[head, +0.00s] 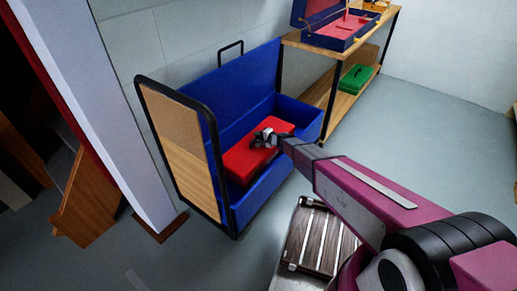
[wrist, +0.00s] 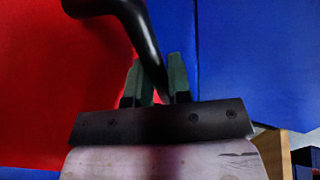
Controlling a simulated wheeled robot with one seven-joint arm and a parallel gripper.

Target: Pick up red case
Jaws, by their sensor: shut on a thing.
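The red case (head: 242,160) lies in the blue-lined open trolley (head: 288,112) in the head view. My gripper (head: 266,138) is over the middle of the case, at its top. In the wrist view the red case (wrist: 60,75) fills the left side, and its black handle (wrist: 140,30) runs down between my gripper's two green fingers (wrist: 155,85). The fingers are shut on the handle. I cannot tell from the frames whether the case rests on the trolley floor or is raised. My gripper hides part of the case in the head view.
The trolley has a wooden end panel with a black frame (head: 180,125). A wooden shelf (head: 352,103) behind it to the right bears an open blue case (head: 345,40) and a green case (head: 355,78). A white column (head: 95,100) stands at left. Floor at right is clear.

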